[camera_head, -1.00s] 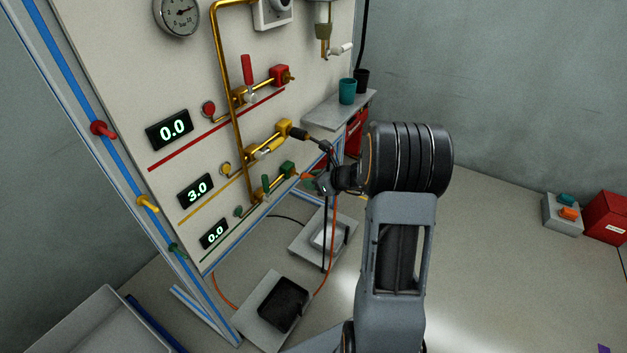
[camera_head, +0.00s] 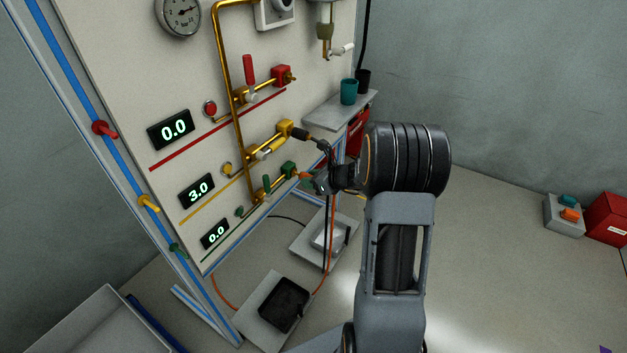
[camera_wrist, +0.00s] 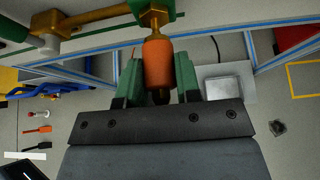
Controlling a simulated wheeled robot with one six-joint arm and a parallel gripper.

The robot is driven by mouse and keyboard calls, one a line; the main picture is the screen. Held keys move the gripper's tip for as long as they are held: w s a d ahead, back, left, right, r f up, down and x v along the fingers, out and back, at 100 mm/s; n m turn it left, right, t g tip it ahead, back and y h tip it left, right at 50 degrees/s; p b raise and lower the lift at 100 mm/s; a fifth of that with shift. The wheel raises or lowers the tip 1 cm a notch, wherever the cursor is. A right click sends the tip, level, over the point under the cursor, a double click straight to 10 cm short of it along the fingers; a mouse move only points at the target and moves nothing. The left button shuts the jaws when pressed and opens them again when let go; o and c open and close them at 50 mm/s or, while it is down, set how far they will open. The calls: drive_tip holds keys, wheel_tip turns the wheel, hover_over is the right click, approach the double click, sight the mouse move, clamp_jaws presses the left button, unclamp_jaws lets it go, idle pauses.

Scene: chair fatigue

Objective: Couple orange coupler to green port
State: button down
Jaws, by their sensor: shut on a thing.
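The green port (camera_head: 288,169) is the lowest block on the panel, at the right end of its brass pipe. In the wrist view the green port (camera_wrist: 176,6) is at the top edge, with its brass nipple (camera_wrist: 154,18) pointing at my gripper. My gripper (camera_wrist: 158,82) is shut on the orange coupler (camera_wrist: 158,62), between its green fingers. The coupler's far end meets the nipple's tip and is roughly in line with it; I cannot tell how far it is on. In the head view the coupler (camera_head: 306,176) shows small beside my gripper (camera_head: 318,184).
A black coupler (camera_head: 301,134) sits at the yellow port (camera_head: 285,127) just above. A grey shelf (camera_head: 325,110) with two cups is above right. Black and orange hoses hang below my gripper. The lowest display (camera_head: 215,234) reads 0.0, the middle one (camera_head: 197,191) 3.0.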

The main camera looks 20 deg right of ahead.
drive_tip(key=shift+w+a, duration=0.5)
drive_tip(key=shift+w, duration=0.3)
drive_tip(key=c, duration=0.7)
unclamp_jaws()
drive_tip(key=shift+c, duration=0.2)
drive_tip(key=p+v, duration=0.3)
drive_tip(key=v, duration=1)
drive_tip(key=shift+s+d+r, duration=0.2)
drive_tip(key=shift+s+r, duration=0.05)
drive_tip(key=shift+s, duration=0.05)
